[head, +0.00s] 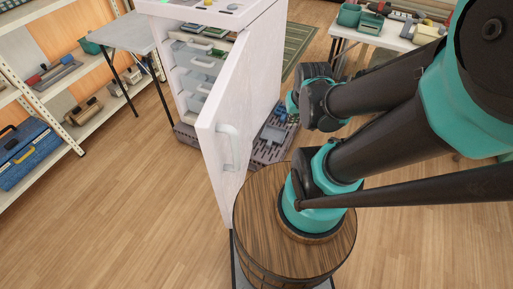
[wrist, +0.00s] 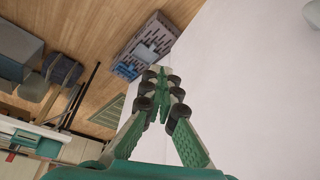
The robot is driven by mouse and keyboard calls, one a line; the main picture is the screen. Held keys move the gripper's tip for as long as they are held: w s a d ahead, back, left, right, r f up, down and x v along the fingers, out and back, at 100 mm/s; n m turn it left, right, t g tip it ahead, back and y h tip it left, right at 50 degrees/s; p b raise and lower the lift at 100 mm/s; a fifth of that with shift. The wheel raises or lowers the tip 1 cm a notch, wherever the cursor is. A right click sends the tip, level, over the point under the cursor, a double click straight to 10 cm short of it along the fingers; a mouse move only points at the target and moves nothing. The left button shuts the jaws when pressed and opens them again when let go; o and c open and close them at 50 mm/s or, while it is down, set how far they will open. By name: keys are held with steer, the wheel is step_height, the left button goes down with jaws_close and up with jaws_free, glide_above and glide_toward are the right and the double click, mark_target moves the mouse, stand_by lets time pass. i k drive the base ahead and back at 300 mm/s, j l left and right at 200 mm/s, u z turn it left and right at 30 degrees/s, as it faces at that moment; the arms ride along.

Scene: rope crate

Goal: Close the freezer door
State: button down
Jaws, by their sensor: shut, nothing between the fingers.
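The white freezer (head: 258,14) stands open in the head view, its drawers (head: 197,68) showing inside. Its door (head: 240,105) swings out toward me, with a pale handle (head: 228,148) on its right-hand face. In the wrist view the door (wrist: 255,80) fills the right side as a white panel, with part of the handle (wrist: 313,14) at the top right corner. My gripper (wrist: 162,74) is shut and empty, beside the door's handle side. Whether it touches the panel I cannot tell. In the head view my arm mostly hides its fingers.
A grey crate (head: 272,149) sits on the floor behind the door and shows in the wrist view (wrist: 148,45). A shelf with a blue toolbox (head: 27,152) stands left, a small grey table (head: 122,33) beside the freezer, a cluttered white table (head: 385,38) right. Floor left of the door is clear.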

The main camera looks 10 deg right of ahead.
mark_target(223, 126)
steer(key=u, duration=0.45)
steer(key=k+l+z, duration=0.1)
steer(key=k, duration=0.4)
steer(key=k+l+z, duration=0.15)
steer(key=k, duration=0.35)
